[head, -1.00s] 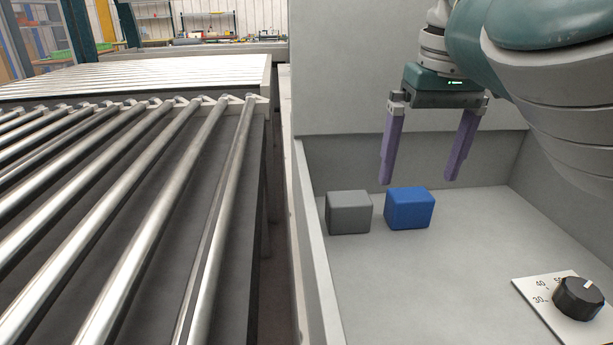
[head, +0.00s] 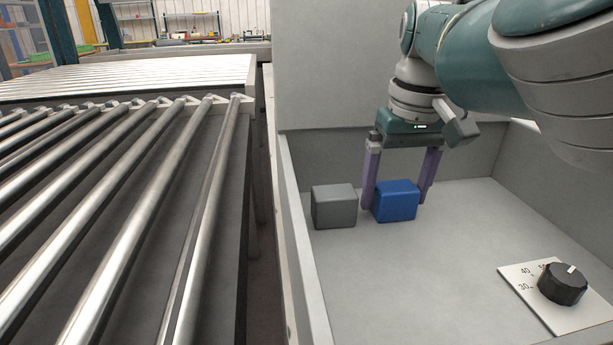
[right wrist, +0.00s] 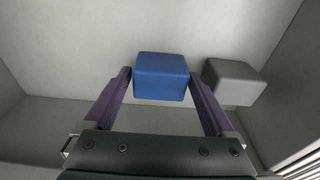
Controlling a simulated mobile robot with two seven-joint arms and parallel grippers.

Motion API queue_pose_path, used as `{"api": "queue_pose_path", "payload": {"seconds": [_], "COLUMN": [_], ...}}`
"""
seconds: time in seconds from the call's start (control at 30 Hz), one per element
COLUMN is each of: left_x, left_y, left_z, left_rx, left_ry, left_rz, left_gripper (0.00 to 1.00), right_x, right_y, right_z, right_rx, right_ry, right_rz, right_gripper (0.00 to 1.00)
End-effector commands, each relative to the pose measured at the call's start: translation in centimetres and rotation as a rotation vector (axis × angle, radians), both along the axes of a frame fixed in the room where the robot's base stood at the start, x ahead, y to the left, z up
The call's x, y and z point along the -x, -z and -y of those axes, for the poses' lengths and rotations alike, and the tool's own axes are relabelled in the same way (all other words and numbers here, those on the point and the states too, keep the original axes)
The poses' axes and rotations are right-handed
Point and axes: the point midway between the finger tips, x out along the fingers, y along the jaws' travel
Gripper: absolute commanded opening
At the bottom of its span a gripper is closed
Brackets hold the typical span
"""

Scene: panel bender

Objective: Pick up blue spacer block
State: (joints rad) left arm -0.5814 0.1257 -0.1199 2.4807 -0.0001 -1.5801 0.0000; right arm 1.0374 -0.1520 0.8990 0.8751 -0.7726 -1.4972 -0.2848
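The blue spacer block (head: 396,202) sits on the floor of the grey tray, right of a grey block (head: 334,206). My right gripper (head: 396,205) is lowered over it, with its purple fingers open, one at each side of the block. In the right wrist view the blue block (right wrist: 160,78) lies between and just beyond the fingertips of the gripper (right wrist: 160,82), and the grey block (right wrist: 233,82) is outside the right-hand finger. I cannot tell whether either finger touches the blue block. My left gripper is not in view.
The tray (head: 420,275) has raised walls on the left and back. A black dial (head: 562,284) on a white plate is at the front right. A roller conveyor (head: 120,230) runs along the left. The tray floor in front of the blocks is clear.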

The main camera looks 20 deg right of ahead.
Motion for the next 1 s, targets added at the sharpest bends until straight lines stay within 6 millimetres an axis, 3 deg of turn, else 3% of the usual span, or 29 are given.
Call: {"api": "queue_pose_path", "payload": {"seconds": [0.07, 0.63, 1.0], "left_x": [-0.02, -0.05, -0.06], "left_y": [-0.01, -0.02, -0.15], "left_z": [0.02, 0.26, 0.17], "left_rx": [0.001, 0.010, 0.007], "left_ry": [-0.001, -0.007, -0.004], "left_rz": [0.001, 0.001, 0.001], "left_gripper": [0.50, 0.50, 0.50], "right_x": [0.01, 0.00, -0.03], "right_y": [0.00, -0.02, -0.66], "right_z": [-0.01, -0.03, -0.01], "right_rx": [0.000, 0.000, 0.000], "right_ry": [0.000, -0.001, -0.001], "right_rz": [0.000, 0.000, 0.001], "right_gripper": [0.80, 0.16, 0.15]}}
